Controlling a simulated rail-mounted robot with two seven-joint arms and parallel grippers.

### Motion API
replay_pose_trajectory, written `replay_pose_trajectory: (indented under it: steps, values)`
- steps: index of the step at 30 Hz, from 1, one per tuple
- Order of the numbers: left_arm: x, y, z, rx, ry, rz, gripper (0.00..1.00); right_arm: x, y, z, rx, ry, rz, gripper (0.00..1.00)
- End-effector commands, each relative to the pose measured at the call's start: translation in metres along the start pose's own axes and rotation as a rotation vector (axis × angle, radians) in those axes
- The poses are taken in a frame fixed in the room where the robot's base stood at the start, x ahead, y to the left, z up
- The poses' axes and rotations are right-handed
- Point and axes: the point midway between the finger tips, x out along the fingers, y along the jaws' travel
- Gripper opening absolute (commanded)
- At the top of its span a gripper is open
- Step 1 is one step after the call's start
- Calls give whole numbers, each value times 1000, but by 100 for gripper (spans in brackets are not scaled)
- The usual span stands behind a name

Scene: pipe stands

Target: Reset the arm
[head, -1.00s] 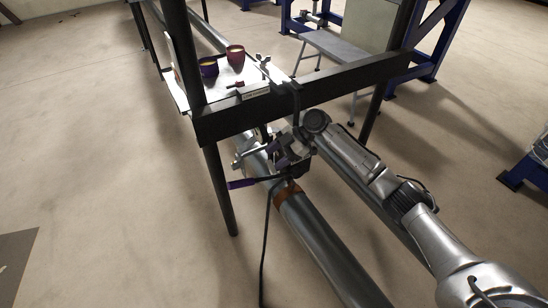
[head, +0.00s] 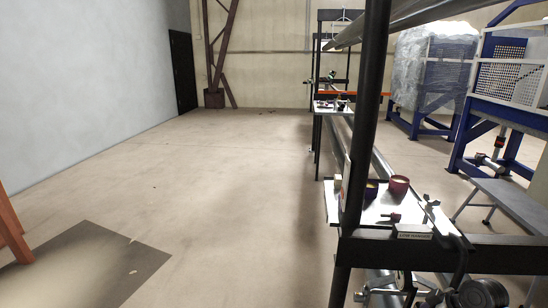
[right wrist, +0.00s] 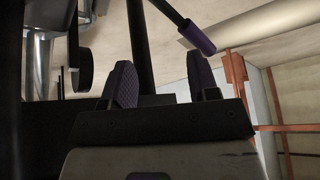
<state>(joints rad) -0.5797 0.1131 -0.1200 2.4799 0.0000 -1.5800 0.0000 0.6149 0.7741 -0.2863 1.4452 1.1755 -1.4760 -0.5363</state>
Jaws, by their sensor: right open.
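My right arm (head: 480,294) shows only in part at the lower right edge of the head view, beside the black stand frame. In the right wrist view my right gripper (right wrist: 165,84) has its two purple-padded fingers apart. Nothing is seen between them. A dark lever with a purple grip (right wrist: 196,38) slants in from above, beyond the fingers; its exact distance cannot be told. My left arm and left gripper are not in view.
The black stand frame (head: 450,254) crosses the lower right. Its white shelf (head: 378,211) holds a dark red cup (head: 399,185), a purple cup (head: 371,188) and small fittings. A grey bench (head: 510,200) stands at right.

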Motion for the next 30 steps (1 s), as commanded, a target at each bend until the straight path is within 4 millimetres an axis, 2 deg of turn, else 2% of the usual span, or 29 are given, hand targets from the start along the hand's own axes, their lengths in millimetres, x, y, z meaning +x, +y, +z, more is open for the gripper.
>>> replay_pose_trajectory:
  steps: [4,7,10,13,17,24,30]
  values:
    - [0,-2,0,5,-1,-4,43,-29,-10,-32,53,-23,270,55]
    - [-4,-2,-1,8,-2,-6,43,-45,-31,-55,81,23,433,55]
    - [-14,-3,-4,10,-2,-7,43,-53,-66,-66,106,87,563,55]
    - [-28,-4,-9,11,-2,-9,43,-58,-115,-62,126,152,646,55]
    - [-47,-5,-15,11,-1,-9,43,-62,-174,-38,150,191,679,55]
    - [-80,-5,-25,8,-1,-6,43,-53,-273,29,281,131,539,55]
    - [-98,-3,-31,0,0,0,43,-35,-330,88,389,-18,410,55]
